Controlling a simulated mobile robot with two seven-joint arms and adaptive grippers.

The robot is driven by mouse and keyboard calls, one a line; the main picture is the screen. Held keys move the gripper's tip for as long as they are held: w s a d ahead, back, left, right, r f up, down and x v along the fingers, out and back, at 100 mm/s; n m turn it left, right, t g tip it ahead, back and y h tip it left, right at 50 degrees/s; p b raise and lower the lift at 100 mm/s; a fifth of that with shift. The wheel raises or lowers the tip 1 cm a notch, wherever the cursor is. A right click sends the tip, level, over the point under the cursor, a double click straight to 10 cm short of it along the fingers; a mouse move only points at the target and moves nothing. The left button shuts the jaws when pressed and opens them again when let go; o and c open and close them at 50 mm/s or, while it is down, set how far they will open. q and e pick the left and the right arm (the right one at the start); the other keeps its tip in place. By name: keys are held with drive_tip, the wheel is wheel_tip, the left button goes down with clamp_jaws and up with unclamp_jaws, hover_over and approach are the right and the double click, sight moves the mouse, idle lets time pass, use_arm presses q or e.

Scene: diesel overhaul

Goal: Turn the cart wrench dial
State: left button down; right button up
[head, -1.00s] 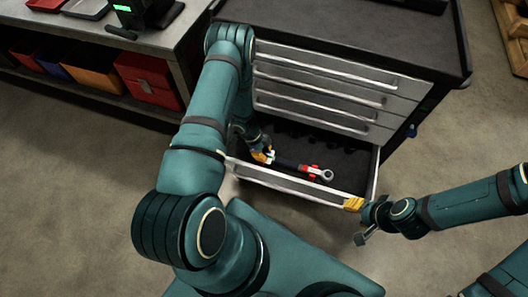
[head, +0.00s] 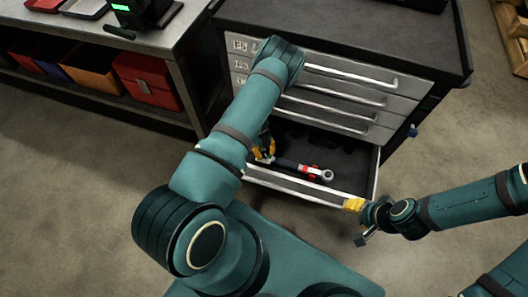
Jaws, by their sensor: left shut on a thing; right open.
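The cart wrench (head: 300,168) lies in the open bottom drawer (head: 340,150) of the tool cart. It has a dark handle, a red section and a ring head (head: 327,175) at its right end. My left gripper (head: 264,157), with yellow fingertips, is at the wrench's left end and shut on it. The dial is too small and too covered by the fingers to make out. My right gripper (head: 354,204), with yellow fingertips, is open at the drawer front's right corner; whether it touches the drawer is unclear.
The cart's upper drawers (head: 340,90) are closed above the open one. A workbench (head: 150,35) with red boxes (head: 148,80) on its lower shelf stands at the left. My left arm crosses over the drawer's left side. The floor around is clear.

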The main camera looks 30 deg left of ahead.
sight(265, 153)
use_arm(q)
drive_tip(key=shift+m+g, duration=0.4)
drive_tip(key=shift+m, duration=0.7)
drive_tip(key=shift+y, duration=0.3)
drive_tip(key=c, duration=0.7)
unclamp_jaws()
drive_tip(key=shift+c, duration=0.2)
drive_tip(key=shift+r, duration=0.1)
wheel_tip(265, 153, up, 10)
drive_tip(key=shift+d, duration=0.1)
